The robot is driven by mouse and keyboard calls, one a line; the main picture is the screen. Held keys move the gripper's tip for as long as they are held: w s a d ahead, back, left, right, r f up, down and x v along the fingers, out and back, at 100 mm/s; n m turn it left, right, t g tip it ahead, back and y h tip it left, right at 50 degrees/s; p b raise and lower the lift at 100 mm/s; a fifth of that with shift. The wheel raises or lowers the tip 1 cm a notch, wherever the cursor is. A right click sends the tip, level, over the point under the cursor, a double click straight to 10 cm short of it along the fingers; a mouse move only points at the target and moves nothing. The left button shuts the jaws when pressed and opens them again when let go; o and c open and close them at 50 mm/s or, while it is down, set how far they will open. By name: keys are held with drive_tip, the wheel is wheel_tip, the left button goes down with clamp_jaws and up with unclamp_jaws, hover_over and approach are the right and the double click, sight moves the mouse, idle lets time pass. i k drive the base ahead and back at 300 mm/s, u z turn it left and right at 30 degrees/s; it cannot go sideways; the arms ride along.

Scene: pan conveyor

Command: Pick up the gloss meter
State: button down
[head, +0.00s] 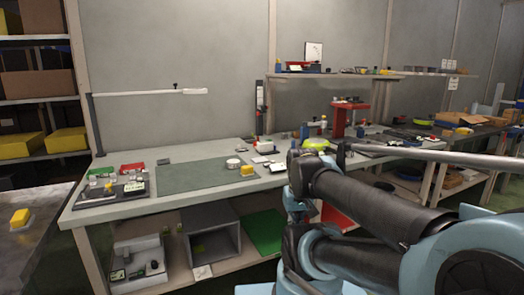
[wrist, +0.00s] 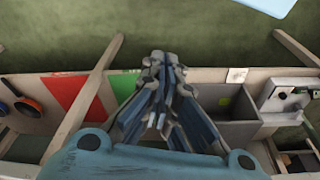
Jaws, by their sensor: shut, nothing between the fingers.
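I cannot tell for sure which item is the gloss meter. Small candidates lie on the workbench (head: 125,212): a yellow block (head: 247,170) and a round white item (head: 233,164) on the green mat (head: 195,177), and small devices in the dark tray (head: 118,197) at the left end. My gripper (wrist: 163,60) shows in the wrist view with its fingers together and nothing between them. It is over the bench's lower shelf side, apart from any item. In the head view my arm covers part of the bench, and the fingertips cannot be made out.
A grey open box (head: 212,238), a white-grey bin (head: 138,262) and a green panel (head: 265,232) sit on the lower shelf. A dark table (head: 35,240) with a yellow item (head: 20,218) stands at left. A red stand (head: 345,118) rises farther along. The mat's middle is clear.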

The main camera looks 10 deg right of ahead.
sight(264, 146)
drive_tip(key=z, duration=1.1)
drive_tip(key=k, duration=0.9)
drive_tip(key=u, duration=0.6)
drive_tip(key=i, duration=1.4)
drive_tip(key=z, duration=0.1)
